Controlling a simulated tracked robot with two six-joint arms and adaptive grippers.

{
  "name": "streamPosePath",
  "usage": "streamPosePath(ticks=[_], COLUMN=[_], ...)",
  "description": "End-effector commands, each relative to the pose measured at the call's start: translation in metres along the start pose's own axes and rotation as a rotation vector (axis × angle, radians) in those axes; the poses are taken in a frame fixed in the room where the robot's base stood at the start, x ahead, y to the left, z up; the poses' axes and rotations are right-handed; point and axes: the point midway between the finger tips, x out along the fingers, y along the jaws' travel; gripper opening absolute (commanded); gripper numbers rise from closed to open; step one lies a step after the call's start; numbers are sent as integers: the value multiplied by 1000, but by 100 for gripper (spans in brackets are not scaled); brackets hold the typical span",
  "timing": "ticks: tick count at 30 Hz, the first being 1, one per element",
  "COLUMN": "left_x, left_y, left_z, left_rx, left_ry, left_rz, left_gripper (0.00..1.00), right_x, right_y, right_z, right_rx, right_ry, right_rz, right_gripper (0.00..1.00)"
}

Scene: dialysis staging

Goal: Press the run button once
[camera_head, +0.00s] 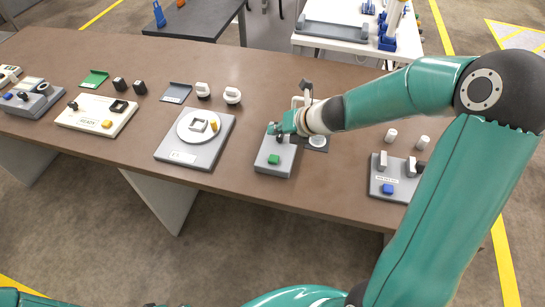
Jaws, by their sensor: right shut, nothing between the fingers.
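A green button (273,159) sits on the front part of a small grey box (268,171) on the brown table. I take it for the run button, but no label is readable. My right gripper (277,131) is shut and empty at the back end of this box, behind the green button and apart from it. The gripper hides the box's back part, and I cannot tell whether it touches the box. My left gripper is out of view.
Left of the box stands a grey unit with a round white plate (198,126). A panel marked READY (95,114) is farther left. At right is a grey base with a blue button (388,188). Two white cylinders (391,135) stand behind it.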

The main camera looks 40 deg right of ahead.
Motion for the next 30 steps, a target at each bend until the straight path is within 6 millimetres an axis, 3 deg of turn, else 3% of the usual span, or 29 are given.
streamPosePath(ticks=[8, 21, 30], left_x=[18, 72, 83], left_y=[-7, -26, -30], left_z=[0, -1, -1], left_rx=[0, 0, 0], left_ry=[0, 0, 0], left_rz=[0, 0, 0], left_gripper=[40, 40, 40], right_x=[14, 54, 62], right_y=[-10, -38, -45], right_z=[-10, -39, -45], right_rx=[-2, -3, -3], right_ry=[1, 1, 2], right_rz=[0, 0, 0], right_gripper=[0, 0, 0])
